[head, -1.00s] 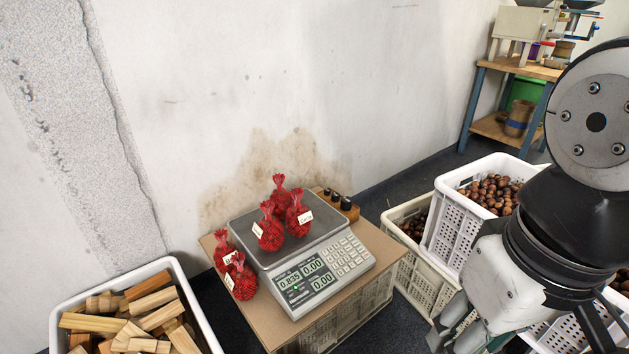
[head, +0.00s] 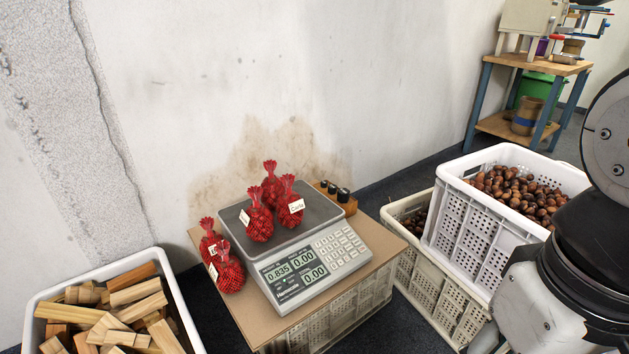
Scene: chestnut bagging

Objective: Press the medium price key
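The weighing scale (head: 300,277) stands on a cardboard sheet over a crate, in the middle of the head view. Its keypad (head: 337,246) is on the right part of the front panel; the key labels are too small to read. The display (head: 289,272) shows 0.835, 0.00 and 0.00. Several red net bags (head: 260,224) with white tags stand on the pan (head: 318,210). My arm is at the right edge, apart from the scale. My gripper is mostly below the bottom edge, so its fingertips do not show.
Crates of chestnuts (head: 462,237) stand at right, a wood-filled crate (head: 186,320) at left. A wall is behind.

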